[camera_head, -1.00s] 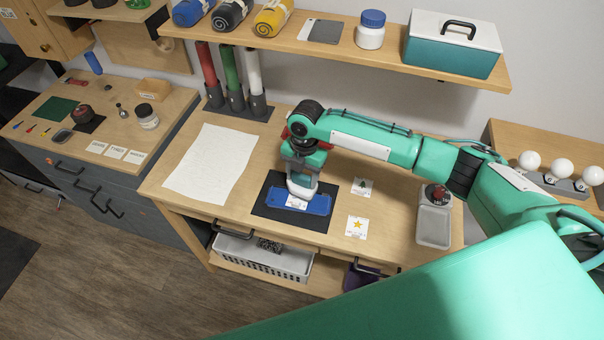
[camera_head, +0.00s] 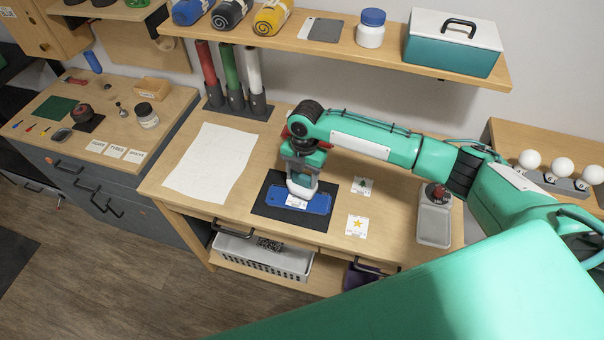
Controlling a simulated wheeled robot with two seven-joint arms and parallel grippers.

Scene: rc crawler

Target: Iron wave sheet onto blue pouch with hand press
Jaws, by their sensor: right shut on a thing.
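The blue pouch (camera_head: 318,205) lies flat on a black mat (camera_head: 265,207) on the wooden bench. A small white sheet (camera_head: 296,202) shows on the pouch, mostly covered, so its print cannot be read; I take it for the wave sheet. The hand press (camera_head: 301,188), with a pale base, sits on top of this sheet and the pouch. My right gripper (camera_head: 301,171) points down and is shut on the press from above. The press hides part of the pouch and sheet. My left gripper is not in view.
A tree sheet (camera_head: 363,186) and a star sheet (camera_head: 357,226) lie right of the mat. A large white paper (camera_head: 211,162) lies left. A grey tray (camera_head: 434,226) with a red-topped item stands right. A shelf (camera_head: 340,52) overhangs the bench's back.

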